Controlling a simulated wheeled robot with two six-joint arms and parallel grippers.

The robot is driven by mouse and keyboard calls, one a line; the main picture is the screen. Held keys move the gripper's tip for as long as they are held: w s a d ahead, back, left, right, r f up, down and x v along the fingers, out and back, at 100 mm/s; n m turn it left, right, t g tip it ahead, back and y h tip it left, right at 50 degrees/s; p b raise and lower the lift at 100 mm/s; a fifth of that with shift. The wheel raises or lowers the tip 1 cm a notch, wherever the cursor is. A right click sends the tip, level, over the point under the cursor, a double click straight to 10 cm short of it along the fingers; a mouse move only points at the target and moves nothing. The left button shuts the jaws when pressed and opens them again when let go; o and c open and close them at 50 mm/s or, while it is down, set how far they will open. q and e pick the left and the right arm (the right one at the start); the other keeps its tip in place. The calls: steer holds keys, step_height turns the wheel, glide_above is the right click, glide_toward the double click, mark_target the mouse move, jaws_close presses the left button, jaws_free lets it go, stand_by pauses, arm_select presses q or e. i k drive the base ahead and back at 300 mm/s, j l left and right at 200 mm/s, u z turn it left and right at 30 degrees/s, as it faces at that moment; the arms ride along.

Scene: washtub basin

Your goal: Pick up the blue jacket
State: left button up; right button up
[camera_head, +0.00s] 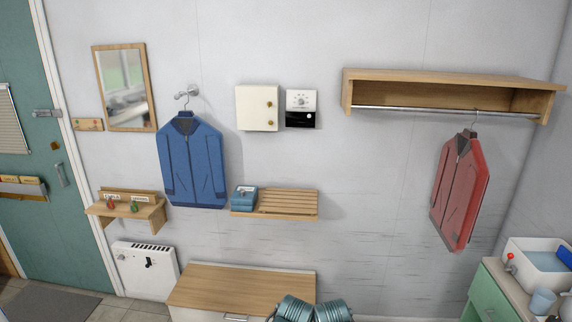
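The blue jacket (193,162) hangs on a hanger (184,112) from a round metal wall hook (187,92), left of centre. Its front faces me and its sleeves hang down at the sides. Its lower right edge is close beside a small slatted shelf (290,203); I cannot tell if they touch.
A red jacket (461,190) hangs from the rail under a wooden shelf (440,80) at right. A blue box (244,198) sits on the slatted shelf. A wooden-topped cabinet (225,280) stands below. A small shelf (112,207) and a mirror (124,85) are at left.

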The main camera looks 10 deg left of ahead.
mark_target(191, 151)
steer(key=i+u, duration=0.35)
steer(key=i+l+u, duration=0.1)
steer(key=i+u, duration=0.25)
steer(key=i, duration=0.2)
steer(key=i+l+u, duration=0.3)
steer(key=i+j, duration=0.05)
steer(key=i, duration=0.05)
